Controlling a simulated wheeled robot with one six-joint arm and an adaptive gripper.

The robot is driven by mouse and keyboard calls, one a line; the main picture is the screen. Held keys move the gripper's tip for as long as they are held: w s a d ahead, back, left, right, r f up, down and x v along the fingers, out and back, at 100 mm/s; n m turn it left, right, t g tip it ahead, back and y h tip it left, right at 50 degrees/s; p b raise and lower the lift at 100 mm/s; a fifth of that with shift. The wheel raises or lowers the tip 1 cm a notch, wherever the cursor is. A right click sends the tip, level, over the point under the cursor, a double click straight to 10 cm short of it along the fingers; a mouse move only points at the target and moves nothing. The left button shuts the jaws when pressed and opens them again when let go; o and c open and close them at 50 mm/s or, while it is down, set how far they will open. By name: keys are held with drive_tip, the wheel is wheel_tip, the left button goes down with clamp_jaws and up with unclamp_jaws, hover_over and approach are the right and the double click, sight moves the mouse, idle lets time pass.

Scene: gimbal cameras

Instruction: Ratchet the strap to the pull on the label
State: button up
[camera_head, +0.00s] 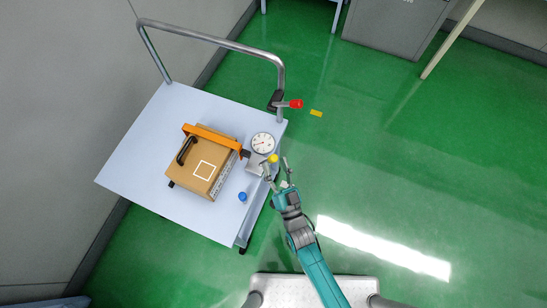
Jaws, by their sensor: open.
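An orange strap (212,138) runs over a tan case (208,161) with a black handle (186,151). The case lies on a pale trolley (147,192). A ratchet unit (255,162) with a round white dial (262,143) sits at the strap's right end; a yellow knob (272,158) is beside it. A white square outline (204,171) marks the case, perhaps the label; no writing on it is legible. My gripper (276,172) is open near the yellow knob; I cannot tell whether they touch. The needle reading is too small to tell.
A small blue object (242,197) stands on the trolley right of the case. The trolley's grey rail (215,40) rises at the back, with a red-tipped lever (295,104) at its right end. Green floor is open to the right; a grey cabinet (393,25) stands behind.

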drive_tip(key=v, duration=0.9)
idle(0.3)
drive_tip(key=s+d+r+g+h, duration=0.2)
drive_tip(key=s+d+r+h, duration=0.25)
drive_tip(key=s+d, duration=0.65)
drive_tip(key=s+d+r+g+h, duration=0.3)
drive_tip(key=s+d+r, duration=0.1)
drive_tip(key=s+r, duration=0.6)
wheel_tip(320, 180, up, 3)
drive_tip(key=shift+s+d+r+m, duration=0.1)
drive_tip(key=shift+s+d+m, duration=0.05)
drive_tip(key=shift+d+m, duration=0.2)
drive_tip(key=shift+h, duration=0.25)
